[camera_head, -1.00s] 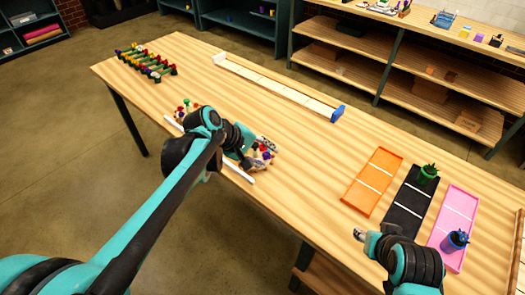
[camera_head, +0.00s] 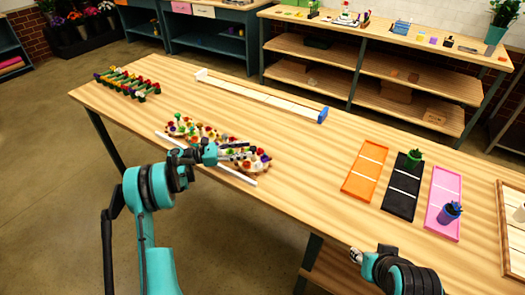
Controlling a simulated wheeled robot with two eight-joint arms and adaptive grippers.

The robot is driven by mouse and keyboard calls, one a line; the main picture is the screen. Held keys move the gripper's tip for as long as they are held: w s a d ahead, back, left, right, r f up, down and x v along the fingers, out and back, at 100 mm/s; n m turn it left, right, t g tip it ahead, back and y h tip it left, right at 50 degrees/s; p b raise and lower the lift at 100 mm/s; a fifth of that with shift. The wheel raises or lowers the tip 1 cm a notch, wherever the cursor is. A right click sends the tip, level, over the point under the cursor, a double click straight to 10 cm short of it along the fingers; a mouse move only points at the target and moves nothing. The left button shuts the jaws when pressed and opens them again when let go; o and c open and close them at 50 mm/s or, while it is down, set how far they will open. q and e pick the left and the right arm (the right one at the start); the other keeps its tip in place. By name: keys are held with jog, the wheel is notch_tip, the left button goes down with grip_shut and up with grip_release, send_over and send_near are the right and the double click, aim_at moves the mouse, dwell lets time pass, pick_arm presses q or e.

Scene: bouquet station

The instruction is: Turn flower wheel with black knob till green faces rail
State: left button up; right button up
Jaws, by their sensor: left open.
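The flower wheel (camera_head: 253,162) is a round pale base carrying small red, white, yellow and purple flowers near the table's front edge. More flowers on a similar base (camera_head: 182,127) stand to its left. A white rail (camera_head: 236,178) runs along the table's front edge, in front of the flowers. My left gripper (camera_head: 243,150) is open, between the flower groups, with its fingers pointing right at the wheel's left side. I cannot tell whether it touches anything. The black knob cannot be made out. My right gripper (camera_head: 357,257) is at lower right, away from the flowers; its jaws are unclear.
A long white tray (camera_head: 262,95) with a blue end lies behind the wheel. A rack of coloured flowers (camera_head: 127,83) stands at far left. Orange (camera_head: 365,171), black (camera_head: 402,188) and pink (camera_head: 445,190) trays lie at right. The table between is clear.

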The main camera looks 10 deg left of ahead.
pick_arm(q)
jog(key=b, duration=0.2)
send_over(263, 159)
grip_shut()
dwell(0.5)
